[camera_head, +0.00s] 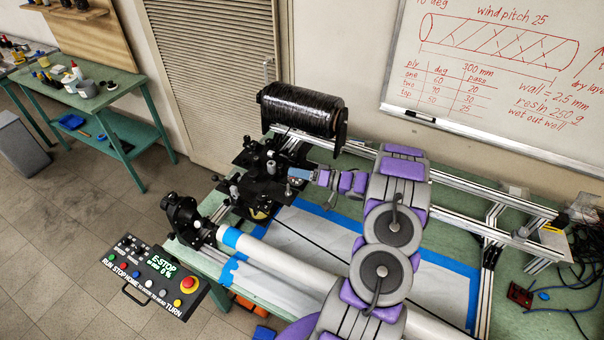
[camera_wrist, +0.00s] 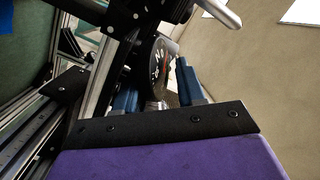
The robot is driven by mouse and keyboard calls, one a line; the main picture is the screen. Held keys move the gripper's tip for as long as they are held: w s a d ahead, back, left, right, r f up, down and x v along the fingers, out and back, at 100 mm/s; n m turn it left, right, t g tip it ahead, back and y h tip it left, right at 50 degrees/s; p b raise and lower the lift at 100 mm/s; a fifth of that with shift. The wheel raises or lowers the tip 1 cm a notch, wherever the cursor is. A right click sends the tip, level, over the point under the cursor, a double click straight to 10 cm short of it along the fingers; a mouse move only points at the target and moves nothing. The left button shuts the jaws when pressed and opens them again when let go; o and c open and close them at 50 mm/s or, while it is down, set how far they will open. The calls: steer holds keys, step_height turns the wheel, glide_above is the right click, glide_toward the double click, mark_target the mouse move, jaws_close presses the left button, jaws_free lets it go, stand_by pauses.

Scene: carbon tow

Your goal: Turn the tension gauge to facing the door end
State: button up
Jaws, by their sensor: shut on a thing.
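The tension gauge (camera_wrist: 159,63) shows in the wrist view as a round black dial with white marks and a red mark, seen at a steep slant. My gripper (camera_wrist: 156,88) has its two blue fingers on either side of the gauge and is shut on it. In the head view my gripper (camera_head: 299,173) reaches left to the black carriage (camera_head: 258,185) below the spool. There I cannot make out the gauge's face or which way it points. The lower part of the gauge is hidden behind the gripper's black plate in the wrist view.
A slatted door (camera_head: 215,70) stands behind, left of the whiteboard (camera_head: 500,70). A black tow spool (camera_head: 302,110) sits just above the carriage. A control panel (camera_head: 153,277) is at front left.

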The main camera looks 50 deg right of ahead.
steer(key=shift+s+a, duration=0.1)
steer(key=shift+a, duration=0.25)
steer(key=shift+c, duration=0.7)
steer(key=shift+s+d+f, duration=0.15)
steer(key=shift+d, duration=0.35)
jaws_close()
steer(key=shift+s+d, duration=0.1)
steer(key=shift+s, duration=0.1)
steer(key=shift+o, duration=1.1)
jaws_free()
steer(key=shift+o, duration=1.2)
steer(key=shift+s+a, duration=0.1)
steer(key=shift+a, duration=0.15)
steer(key=shift+d, duration=0.15)
